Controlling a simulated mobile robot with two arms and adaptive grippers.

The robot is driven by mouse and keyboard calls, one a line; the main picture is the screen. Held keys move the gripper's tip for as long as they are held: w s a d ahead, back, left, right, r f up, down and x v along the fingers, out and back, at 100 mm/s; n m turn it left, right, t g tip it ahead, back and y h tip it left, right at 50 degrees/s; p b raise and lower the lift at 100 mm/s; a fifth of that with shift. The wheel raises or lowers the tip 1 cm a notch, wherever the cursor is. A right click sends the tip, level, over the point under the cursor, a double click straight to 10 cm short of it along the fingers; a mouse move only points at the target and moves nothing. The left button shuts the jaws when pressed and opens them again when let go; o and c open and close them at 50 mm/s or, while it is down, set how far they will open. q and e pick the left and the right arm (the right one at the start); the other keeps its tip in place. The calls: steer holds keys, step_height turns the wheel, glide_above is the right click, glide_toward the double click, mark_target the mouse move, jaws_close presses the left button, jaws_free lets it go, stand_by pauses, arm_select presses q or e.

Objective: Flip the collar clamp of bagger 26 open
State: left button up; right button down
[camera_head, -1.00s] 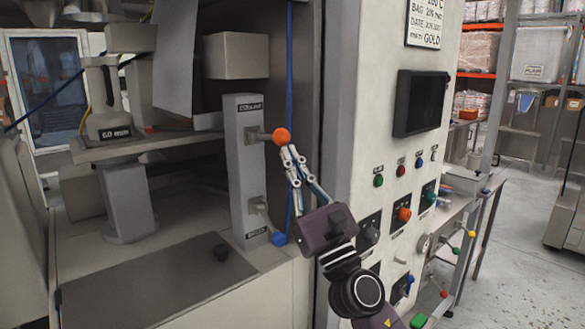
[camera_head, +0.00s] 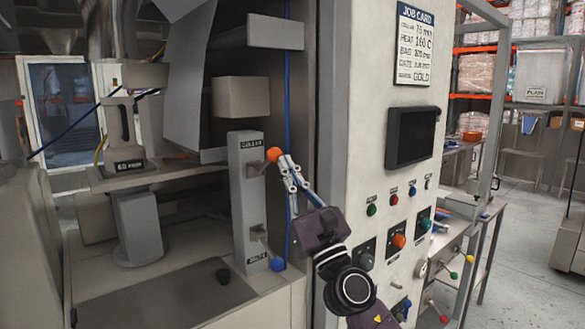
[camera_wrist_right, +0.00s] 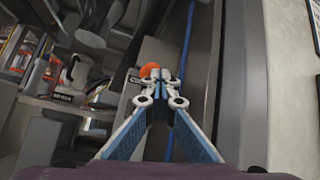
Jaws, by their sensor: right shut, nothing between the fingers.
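The collar clamp lever (camera_head: 262,164) with its orange ball knob (camera_head: 274,154) sticks out from the upper part of a grey post (camera_head: 245,200) labelled COLLAR. A second lever with a blue ball knob (camera_head: 278,264) sits lower on the same post. My right gripper (camera_head: 284,160) is shut, its fingertips at the right side of the orange knob, seemingly touching it. In the right wrist view the orange knob (camera_wrist_right: 150,70) shows just beyond and left of the closed fingertips (camera_wrist_right: 167,76), with nothing between them. My left gripper is not in view.
A white control panel with a dark screen (camera_head: 413,137), buttons and knobs stands right of the post. A job card (camera_head: 414,45) hangs above it. A forming collar labelled 60 (camera_head: 123,135) stands on a shelf at left. A blue cord (camera_head: 287,90) hangs behind the gripper.

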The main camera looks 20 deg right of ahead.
steer(key=shift+s+d+r+t, duration=0.15)
steer(key=shift+d+r, duration=0.1)
steer(key=shift+r, duration=0.3)
steer(key=shift+s+d+r+t, duration=0.1)
steer(key=shift+d+r+t, duration=0.1)
steer(key=shift+r, duration=0.35)
steer(key=f+v, duration=0.1)
steer(key=v, duration=1.2)
steer(key=shift+w+a, duration=0.35)
steer(key=shift+a, duration=0.05)
steer(key=shift+d, duration=0.1)
